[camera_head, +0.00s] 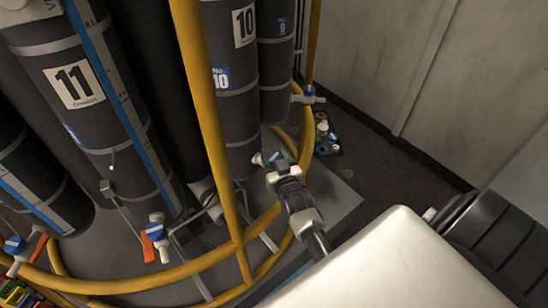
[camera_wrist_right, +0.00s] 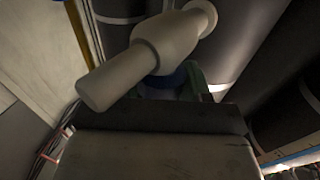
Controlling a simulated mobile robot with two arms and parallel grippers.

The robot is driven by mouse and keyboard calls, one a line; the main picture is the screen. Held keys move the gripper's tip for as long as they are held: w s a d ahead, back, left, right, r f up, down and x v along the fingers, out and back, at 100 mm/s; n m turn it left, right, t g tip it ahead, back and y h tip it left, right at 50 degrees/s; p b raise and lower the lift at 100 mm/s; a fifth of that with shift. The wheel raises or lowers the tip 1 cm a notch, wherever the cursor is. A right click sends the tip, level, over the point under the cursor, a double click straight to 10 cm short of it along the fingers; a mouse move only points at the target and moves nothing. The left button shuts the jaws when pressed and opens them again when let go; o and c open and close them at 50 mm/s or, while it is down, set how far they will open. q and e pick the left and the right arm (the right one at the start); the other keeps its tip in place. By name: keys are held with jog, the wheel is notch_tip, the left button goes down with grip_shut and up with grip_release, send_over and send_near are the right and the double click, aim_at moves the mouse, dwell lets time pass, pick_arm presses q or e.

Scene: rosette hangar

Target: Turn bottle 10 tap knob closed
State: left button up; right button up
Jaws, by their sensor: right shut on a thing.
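Bottle 10 (camera_head: 235,100) is a tall dark cylinder with a white "10" label, standing inside a yellow rail. Its tap (camera_head: 259,159), whitish with a blue part, is low beside the rail, partly covered by my gripper. My right gripper (camera_head: 276,172) reaches it from the lower right and is shut on the tap knob. In the right wrist view the pale tap body (camera_wrist_right: 160,45) lies slanted across the top, with a blue ring (camera_wrist_right: 165,80) under it. My dark gripper hides the knob's lower part there. My left gripper is in neither view.
Yellow rails (camera_head: 205,100) curve around the bottles. Bottle 11 (camera_head: 75,85) stands at left, with a blue-and-white tap (camera_head: 156,229) and orange lever below it. Bottle 9 (camera_head: 275,50) stands behind, with its own tap (camera_head: 308,95). Open dark floor (camera_head: 390,165) lies at right beside the wall.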

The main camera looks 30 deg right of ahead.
jog(key=shift+r, duration=0.15)
dwell(0.3)
jog(key=o, duration=0.9)
jog(key=shift+s+f, duration=0.2)
jog(key=shift+s, duration=0.1)
jog(key=b+v, duration=0.3)
jog(key=v, duration=0.7)
jog(key=shift+a+r, duration=0.15)
